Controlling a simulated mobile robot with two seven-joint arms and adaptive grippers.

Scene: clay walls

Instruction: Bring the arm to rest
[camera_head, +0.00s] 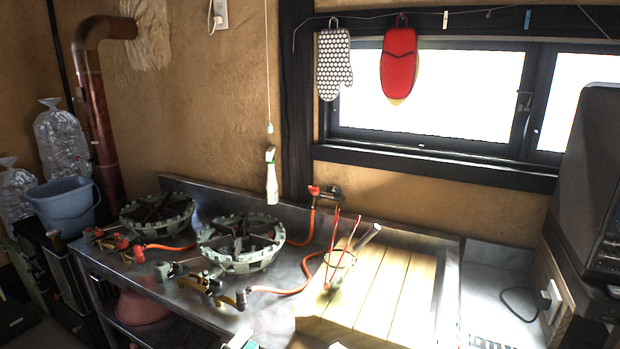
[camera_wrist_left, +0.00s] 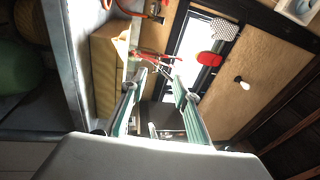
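My left gripper (camera_head: 288,343) shows only as small fingertips at the bottom edge of the head view, in front of the metal counter. In the left wrist view, its two teal-padded fingers (camera_wrist_left: 158,80) stand well apart with nothing held between them. Beyond the fingertips in that view are thin red sticks (camera_wrist_left: 157,58), apart from the fingers as far as I can tell. Most of the left arm is out of the head view. My right gripper is in neither view.
The metal counter (camera_head: 190,300) carries two gas burners (camera_head: 240,246) with orange hoses. A wooden board (camera_head: 385,285) lies right of them, with red sticks (camera_head: 335,240) in a clear container. A dark appliance (camera_head: 590,185) stands at right. Mitts (camera_head: 400,62) hang by the window.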

